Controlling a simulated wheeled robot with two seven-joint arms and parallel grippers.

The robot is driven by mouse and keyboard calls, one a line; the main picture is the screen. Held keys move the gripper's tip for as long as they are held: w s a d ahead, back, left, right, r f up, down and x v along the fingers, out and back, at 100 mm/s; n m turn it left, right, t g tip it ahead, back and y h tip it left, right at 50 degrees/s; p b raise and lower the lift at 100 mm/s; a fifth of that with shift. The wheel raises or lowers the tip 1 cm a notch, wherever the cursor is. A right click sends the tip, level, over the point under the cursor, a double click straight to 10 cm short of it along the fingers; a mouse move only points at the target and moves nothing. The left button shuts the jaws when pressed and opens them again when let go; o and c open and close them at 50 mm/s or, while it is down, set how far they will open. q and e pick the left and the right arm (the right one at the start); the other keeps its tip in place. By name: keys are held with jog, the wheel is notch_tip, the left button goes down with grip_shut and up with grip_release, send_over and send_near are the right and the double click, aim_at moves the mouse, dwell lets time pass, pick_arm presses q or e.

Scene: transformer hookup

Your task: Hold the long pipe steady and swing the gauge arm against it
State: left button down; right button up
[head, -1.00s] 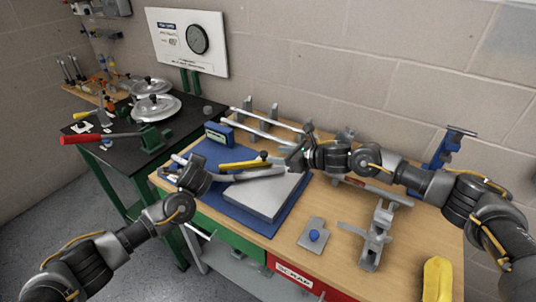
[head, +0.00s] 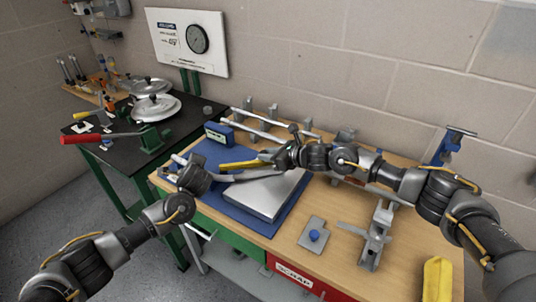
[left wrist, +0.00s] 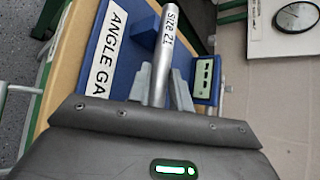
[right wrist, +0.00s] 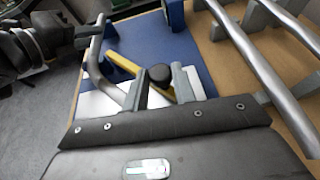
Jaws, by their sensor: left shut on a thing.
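The long pipe (head: 245,177) is a bare metal bar, bent in the right wrist view (right wrist: 97,62). My left gripper (left wrist: 160,92) is shut on it near an end marked "SIZE 21" and holds it over the angle gauge. The gauge has a blue base (head: 214,150) and a pale grey plate (head: 262,196). Its yellow gauge arm (head: 238,165) lies behind the pipe, with a gap between them in the right wrist view. The arm's black knob (right wrist: 159,73) stands between the fingers of my right gripper (right wrist: 160,85), which look open. The head view hides the knob.
Metal pipes (head: 262,132) lie on supports at the back of the wooden table. A clamp-like fixture (head: 377,236) and a plate with a blue knob (head: 314,235) stand at the front right. A yellow object (head: 437,279) sits at the right corner.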

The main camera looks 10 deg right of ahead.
grip_shut()
jog(key=shift+s+a+m+t+h, duration=0.1)
jog(key=shift+s+m+t+h, duration=0.65)
jog(key=shift+s, duration=0.55)
jog(key=o, duration=0.9)
grip_release()
jog(key=v, duration=1.2)
jog(key=shift+w, duration=0.1)
